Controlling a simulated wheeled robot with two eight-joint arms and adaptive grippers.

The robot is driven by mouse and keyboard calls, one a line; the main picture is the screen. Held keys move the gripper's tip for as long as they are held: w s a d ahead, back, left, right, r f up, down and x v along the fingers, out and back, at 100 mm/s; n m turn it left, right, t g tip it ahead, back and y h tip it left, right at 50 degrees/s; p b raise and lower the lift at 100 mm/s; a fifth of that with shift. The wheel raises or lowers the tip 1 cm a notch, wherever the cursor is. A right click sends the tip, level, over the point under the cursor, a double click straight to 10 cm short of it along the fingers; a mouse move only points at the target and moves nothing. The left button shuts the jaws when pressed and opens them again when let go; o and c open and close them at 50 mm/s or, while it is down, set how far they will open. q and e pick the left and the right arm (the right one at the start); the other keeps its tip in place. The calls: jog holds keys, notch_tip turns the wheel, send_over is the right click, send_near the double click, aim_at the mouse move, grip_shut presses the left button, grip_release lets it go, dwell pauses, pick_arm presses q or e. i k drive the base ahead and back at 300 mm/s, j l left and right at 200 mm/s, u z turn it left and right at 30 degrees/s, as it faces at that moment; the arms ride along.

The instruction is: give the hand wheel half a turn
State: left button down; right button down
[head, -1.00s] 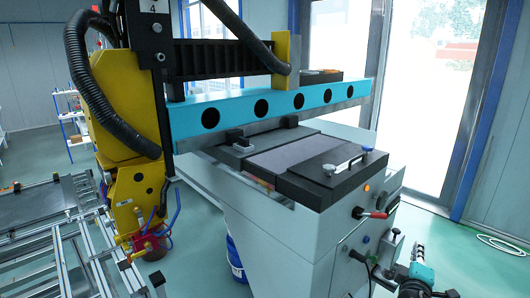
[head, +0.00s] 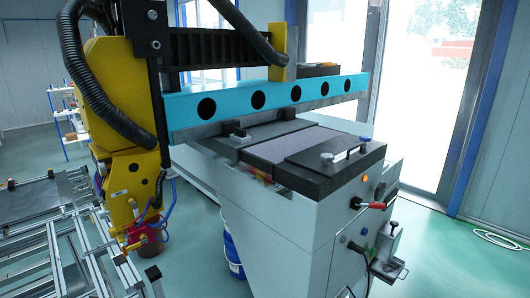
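I cannot make out a clear hand wheel. On the front of the grey machine (head: 300,235) is a black hub with a red-handled lever (head: 376,206) sticking out to the right. Below it is a dark fitting (head: 355,247) with a black cable hanging down. A grey bracket with a small loop (head: 390,252) is at the machine's lower right corner. Neither of my grippers is in view.
A cyan beam (head: 275,102) spans the machine, with a yellow tool head (head: 130,185) at left. Metal frames (head: 60,245) stand at lower left. A blue bucket (head: 231,245) is beside the machine. The floor at right (head: 460,260) is clear apart from a white coil (head: 497,238).

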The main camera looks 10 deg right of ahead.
aim_at(380, 190)
jog(key=l+z, duration=0.4)
jog(key=l, duration=0.95)
jog(key=i, duration=0.05)
